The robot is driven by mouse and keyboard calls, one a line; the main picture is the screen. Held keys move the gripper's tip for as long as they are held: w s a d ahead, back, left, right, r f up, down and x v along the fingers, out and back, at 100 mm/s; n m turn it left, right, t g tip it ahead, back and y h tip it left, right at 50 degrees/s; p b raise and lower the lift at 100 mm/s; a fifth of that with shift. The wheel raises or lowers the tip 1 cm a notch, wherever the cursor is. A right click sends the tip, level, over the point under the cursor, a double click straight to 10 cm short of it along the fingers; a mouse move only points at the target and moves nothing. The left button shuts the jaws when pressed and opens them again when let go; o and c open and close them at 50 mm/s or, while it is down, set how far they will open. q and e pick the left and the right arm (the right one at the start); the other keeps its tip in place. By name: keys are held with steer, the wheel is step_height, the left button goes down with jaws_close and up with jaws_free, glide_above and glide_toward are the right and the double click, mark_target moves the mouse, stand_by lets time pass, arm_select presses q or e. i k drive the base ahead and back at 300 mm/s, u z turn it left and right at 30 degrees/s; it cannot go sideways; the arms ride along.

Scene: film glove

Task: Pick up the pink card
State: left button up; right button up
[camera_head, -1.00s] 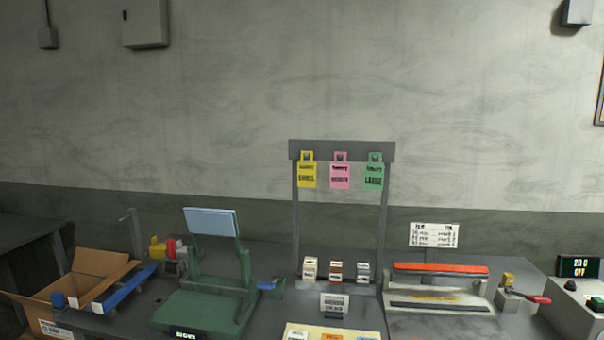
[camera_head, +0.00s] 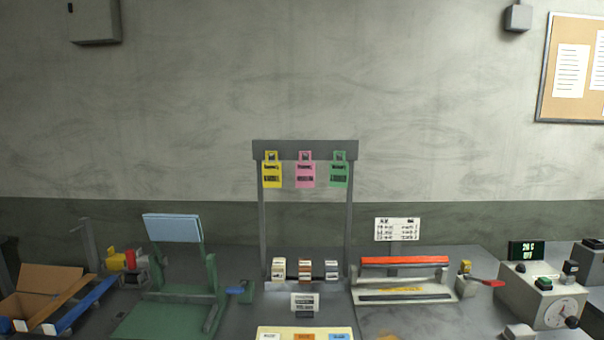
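The pink card (camera_head: 305,172) hangs from the crossbar of a grey upright rack (camera_head: 262,225) in the middle of the view. It hangs between a yellow card (camera_head: 272,172) on its left and a green card (camera_head: 339,173) on its right. The three cards hang apart from each other, each by its top tab, and carry dark print too small to read. Neither of my grippers is in view.
Three small boxes (camera_head: 305,271) and a small sign (camera_head: 304,302) stand below the cards. A green press (camera_head: 170,300) and open cardboard box (camera_head: 38,290) are left. A red-barred sealer (camera_head: 404,262) and timer box (camera_head: 545,297) are right. The space before the cards looks clear.

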mark_target(305, 172)
steer(key=z, duration=0.55)
steer(key=k, duration=0.65)
steer(key=z, duration=0.65)
steer(key=i, duration=1.3)
steer(key=u, duration=0.55)
